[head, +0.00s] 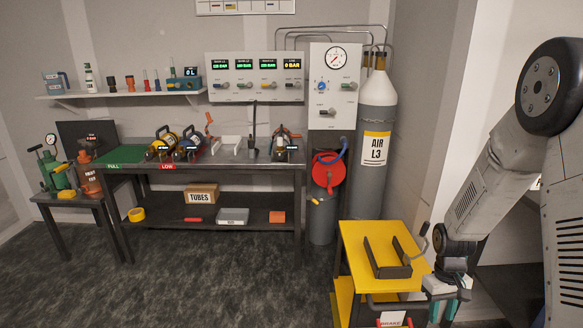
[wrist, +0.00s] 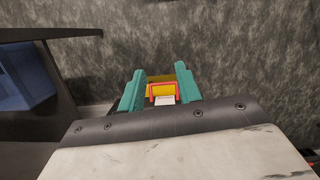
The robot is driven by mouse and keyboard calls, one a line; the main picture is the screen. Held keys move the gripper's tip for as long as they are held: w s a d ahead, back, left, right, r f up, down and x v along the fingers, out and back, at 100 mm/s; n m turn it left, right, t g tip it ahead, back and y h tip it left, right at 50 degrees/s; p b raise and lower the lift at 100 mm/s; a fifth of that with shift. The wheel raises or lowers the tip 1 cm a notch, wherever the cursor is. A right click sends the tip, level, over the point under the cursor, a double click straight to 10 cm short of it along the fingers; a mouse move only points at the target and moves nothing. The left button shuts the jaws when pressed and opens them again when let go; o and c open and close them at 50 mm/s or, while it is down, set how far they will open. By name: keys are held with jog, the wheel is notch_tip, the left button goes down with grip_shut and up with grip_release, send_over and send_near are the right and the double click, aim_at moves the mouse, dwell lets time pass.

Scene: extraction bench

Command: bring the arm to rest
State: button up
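My arm comes down from the upper right in the head view, bent, with my gripper (head: 444,308) low beside the right edge of the yellow cart (head: 365,238). In the wrist view the two teal fingers of my gripper (wrist: 158,88) stand wide apart. A small red frame with a white label (wrist: 163,94) and a yellow surface show between them, seemingly beyond the fingertips. I see nothing clamped between the fingers.
The cart carries a dark U-shaped bracket (head: 387,258) and a white BRAKE label (head: 392,319) at its front. A grey AIR L3 cylinder (head: 375,145) stands behind it. The workbench (head: 235,166) with gear is at left. Carpet (head: 220,270) before the bench is clear.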

jog(key=s+a+r+t, duration=0.1)
jog(key=s+a+r, duration=0.3)
jog(key=s+r, duration=0.4)
jog(key=s+a+r+t, duration=0.1)
jog(key=s+a+r, duration=0.3)
jog(key=s+r, duration=0.4)
jog(key=s+a+r+m+t, duration=0.1)
jog(key=s+a+r, duration=0.3)
jog(key=s+r, duration=0.4)
notch_tip(320, 180, up, 8)
jog(key=shift+f+t, duration=0.1)
jog(key=shift+t, duration=0.3)
